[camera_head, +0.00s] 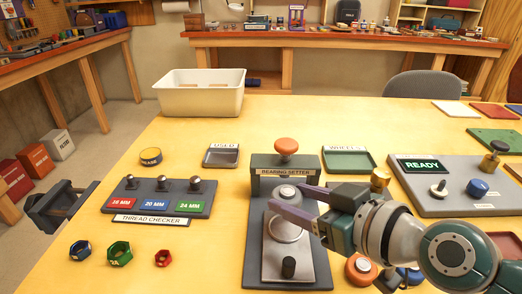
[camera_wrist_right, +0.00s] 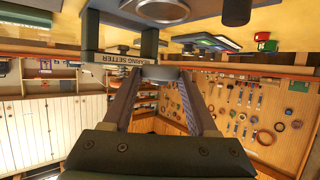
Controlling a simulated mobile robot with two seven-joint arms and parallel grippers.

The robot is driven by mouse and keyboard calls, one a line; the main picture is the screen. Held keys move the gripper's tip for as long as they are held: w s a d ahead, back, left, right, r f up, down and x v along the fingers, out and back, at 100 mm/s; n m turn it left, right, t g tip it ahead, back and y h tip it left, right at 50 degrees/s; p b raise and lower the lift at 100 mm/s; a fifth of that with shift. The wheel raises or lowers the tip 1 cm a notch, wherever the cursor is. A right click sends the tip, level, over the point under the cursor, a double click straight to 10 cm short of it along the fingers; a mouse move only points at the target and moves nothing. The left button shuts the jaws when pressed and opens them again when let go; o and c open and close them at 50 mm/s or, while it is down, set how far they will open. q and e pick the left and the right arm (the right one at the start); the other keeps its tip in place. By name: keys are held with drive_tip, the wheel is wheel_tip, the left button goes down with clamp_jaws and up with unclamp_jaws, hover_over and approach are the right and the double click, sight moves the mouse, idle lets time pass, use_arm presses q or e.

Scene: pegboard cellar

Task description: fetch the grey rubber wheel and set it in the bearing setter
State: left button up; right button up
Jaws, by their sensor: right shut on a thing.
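The bearing setter (camera_head: 312,270) stands mid-table, a dark frame with a name sign, an orange knob (camera_head: 286,146) on top and a round silver seat (camera_head: 287,229) on its plate. My right gripper (camera_head: 285,196) reaches in from the right, its purple fingers shut on the grey wheel (camera_head: 287,190), just in front of the sign. In the right wrist view the wheel (camera_wrist_right: 162,73) shows between the fingertips, apart from the round seat (camera_wrist_right: 163,10). The wheel appears held above the plate; its exact height is hard to tell.
A black post (camera_head: 288,267) stands on the setter's front. The thread checker (camera_head: 160,196) and several coloured nuts lie left. The empty-looking green wheels tray (camera_head: 348,161) is behind right; the ready panel (camera_head: 430,200) is right. A white bin (camera_head: 200,95) stands at the back.

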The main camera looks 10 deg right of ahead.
sight(294, 235)
drive_tip(key=shift+f, duration=0.25)
drive_tip(key=shift+d+f+b, duration=0.15)
drive_tip(key=shift+f+b, duration=0.65)
drive_tip(key=shift+b, duration=0.05)
drive_tip(key=shift+f+b, duration=1.65)
drive_tip(key=shift+f+b, duration=0.4)
drive_tip(key=shift+b, duration=0.1)
drive_tip(key=o, duration=1.5)
drive_tip(key=shift+o, duration=0.2)
